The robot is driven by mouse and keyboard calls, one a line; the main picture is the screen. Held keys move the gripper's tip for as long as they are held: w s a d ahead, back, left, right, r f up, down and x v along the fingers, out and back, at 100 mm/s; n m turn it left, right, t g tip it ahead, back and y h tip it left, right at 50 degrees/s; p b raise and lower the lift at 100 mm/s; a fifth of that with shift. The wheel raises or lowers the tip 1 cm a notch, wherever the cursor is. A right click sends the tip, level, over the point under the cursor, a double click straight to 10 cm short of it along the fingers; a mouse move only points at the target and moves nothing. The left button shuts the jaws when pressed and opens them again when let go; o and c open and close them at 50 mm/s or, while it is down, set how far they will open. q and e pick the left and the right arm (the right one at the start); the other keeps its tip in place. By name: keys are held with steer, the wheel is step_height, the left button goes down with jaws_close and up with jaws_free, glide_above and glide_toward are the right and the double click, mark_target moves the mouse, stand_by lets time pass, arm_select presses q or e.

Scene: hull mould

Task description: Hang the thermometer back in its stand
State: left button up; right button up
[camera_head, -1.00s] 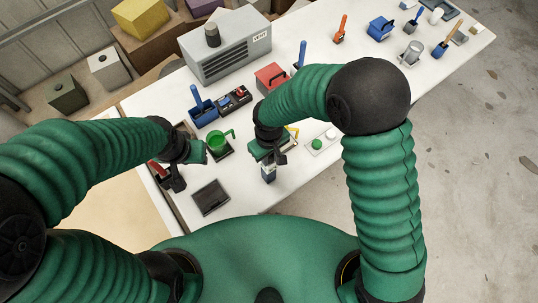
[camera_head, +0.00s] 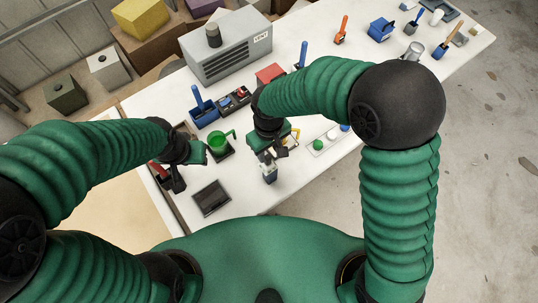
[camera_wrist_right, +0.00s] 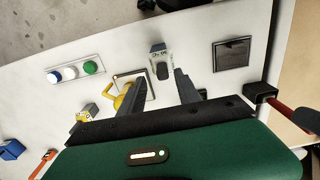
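A small pale device with a dark display and a dark oval patch (camera_wrist_right: 160,62) stands upright near the table's front edge. It also shows in the head view (camera_head: 270,174) with a dark blue lower part. A yellow hooked item (camera_wrist_right: 125,95) lies on a light-framed pad beside it. I cannot tell for sure which is the thermometer and which the stand. My right gripper (camera_wrist_right: 160,76) is open, its fingers apart with the pale device beyond and between the tips; in the head view it hangs just above it (camera_head: 275,150). My left gripper (camera_head: 182,172) is at the table's left side, fingers unclear.
A dark square pad (camera_head: 211,197) lies left of the device. A white strip with coloured knobs (camera_wrist_right: 75,72) lies to the other side. A red-handled item (camera_wrist_right: 303,116) is near the left gripper. A grey vented box (camera_head: 230,50) stands at the back.

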step_height(320, 180, up, 7)
steer(key=s+d+m+t, duration=0.1)
steer(key=s+d+m, duration=0.1)
steer(key=d, duration=0.8)
steer(key=s+d+m+t, duration=0.1)
steer(key=s+d+m, duration=0.2)
steer(key=d, duration=0.6)
steer(key=shift+s+d+f+m+t, duration=0.35)
steer(key=shift+f+m, duration=0.1)
steer(key=shift+m, duration=0.65)
steer(key=shift+d, duration=0.1)
steer(key=shift+w+d+f, duration=0.1)
steer(key=shift+d, duration=0.15)
steer(key=shift+a, duration=0.2)
